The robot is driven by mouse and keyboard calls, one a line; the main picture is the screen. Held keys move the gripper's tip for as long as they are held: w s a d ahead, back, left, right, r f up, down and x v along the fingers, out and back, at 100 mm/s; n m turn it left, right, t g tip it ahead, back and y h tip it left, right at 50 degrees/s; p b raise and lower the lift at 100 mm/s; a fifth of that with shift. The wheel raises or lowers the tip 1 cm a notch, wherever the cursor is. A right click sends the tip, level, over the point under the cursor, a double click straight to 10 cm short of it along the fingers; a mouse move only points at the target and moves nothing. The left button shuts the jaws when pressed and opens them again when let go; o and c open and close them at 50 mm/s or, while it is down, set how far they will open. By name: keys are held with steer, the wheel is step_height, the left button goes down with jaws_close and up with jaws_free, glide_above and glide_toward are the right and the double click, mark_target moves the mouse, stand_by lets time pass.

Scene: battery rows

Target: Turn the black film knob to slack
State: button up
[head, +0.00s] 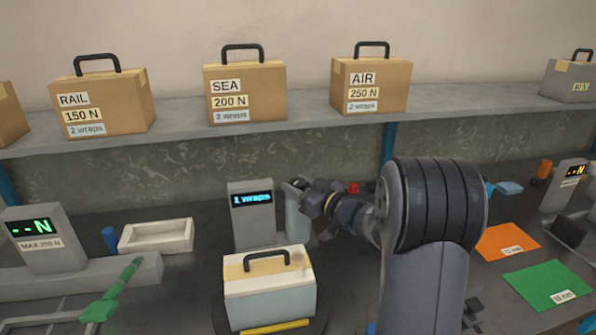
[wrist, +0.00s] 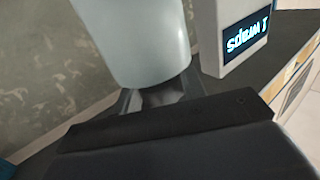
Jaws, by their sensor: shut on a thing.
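The pale film roll (head: 297,218) stands upright beside the grey post with the "1 wraps" display (head: 252,198). In the wrist view the roll (wrist: 135,40) and the display (wrist: 245,40) appear upside down. My gripper (head: 301,186) reaches in from the right at the top of the roll and is shut on the black film knob there. The dark jaws hide most of the knob, and any slack marking or pointer cannot be made out.
A shelf behind carries handled cartons labelled RAIL (head: 103,103), SEA (head: 246,93) and AIR (head: 371,87). A white tray (head: 156,236) and a scale display (head: 40,238) are left. Orange (head: 503,241) and green (head: 546,285) sheets lie right.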

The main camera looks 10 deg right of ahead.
mark_target(297, 181)
steer(key=n+g+y+p, duration=0.4)
steer(key=y, duration=0.1)
steer(key=shift+r+g+p, duration=0.1)
steer(key=shift+g+p, duration=0.2)
steer(key=shift+n+g+y+p, duration=0.5)
steer(key=shift+n+g+y, duration=0.2)
steer(key=shift+n+g, duration=0.75)
steer(key=shift+n+g+y+p, duration=0.6)
steer(key=shift+n+g, duration=0.45)
steer(key=shift+g, duration=1.1)
steer(key=o, duration=1)
steer(key=shift+a, duration=0.1)
step_height(297, 181, up, 10)
steer(key=shift+f+b, duration=0.1)
steer(key=shift+b, duration=0.2)
